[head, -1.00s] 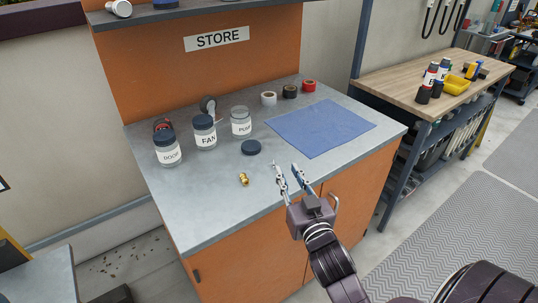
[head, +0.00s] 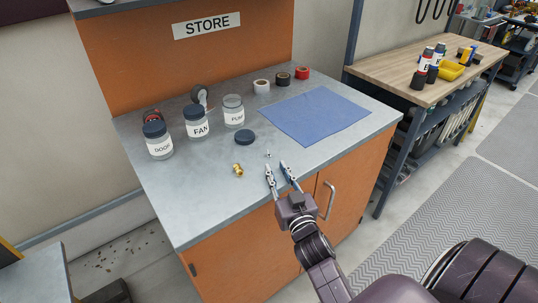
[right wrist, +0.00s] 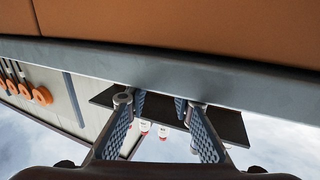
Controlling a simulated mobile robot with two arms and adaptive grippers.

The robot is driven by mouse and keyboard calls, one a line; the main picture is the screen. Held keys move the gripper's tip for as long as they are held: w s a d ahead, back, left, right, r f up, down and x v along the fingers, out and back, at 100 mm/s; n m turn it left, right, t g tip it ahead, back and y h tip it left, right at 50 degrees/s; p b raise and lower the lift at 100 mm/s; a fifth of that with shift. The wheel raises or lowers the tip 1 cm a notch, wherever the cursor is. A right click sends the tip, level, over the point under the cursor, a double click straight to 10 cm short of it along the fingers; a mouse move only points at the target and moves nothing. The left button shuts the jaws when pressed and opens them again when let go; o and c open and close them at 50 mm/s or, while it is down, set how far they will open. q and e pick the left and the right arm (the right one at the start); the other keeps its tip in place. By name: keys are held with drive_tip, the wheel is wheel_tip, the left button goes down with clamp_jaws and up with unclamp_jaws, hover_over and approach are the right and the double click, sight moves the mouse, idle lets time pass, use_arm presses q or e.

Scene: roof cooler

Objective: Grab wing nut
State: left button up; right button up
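A tiny silvery piece (head: 268,154), possibly the wing nut, lies on the grey counter (head: 190,215) just beyond my right fingertips; it is too small to make out its shape. A brass-coloured fitting (head: 238,170) lies to its left. My right gripper (head: 277,168) is at the counter's front edge, open, with a gap between its fingers and nothing seen in it. In the right wrist view both fingers (right wrist: 158,104) stand apart, with the counter edge above them in the picture; no wing nut can be made out there. My left gripper is not in view.
Jars labelled DOOR (head: 158,143), FAN (head: 198,128) and PUMP (head: 234,113) stand behind, with a dark lid (head: 244,137) in front. A blue cloth (head: 315,115) lies to the right. Tape rolls (head: 283,79) sit at the back. The front-left counter is clear.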

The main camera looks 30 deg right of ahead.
sight(271, 157)
drive_tip(key=x, duration=0.4)
drive_tip(key=shift+w, duration=0.25)
clamp_jaws()
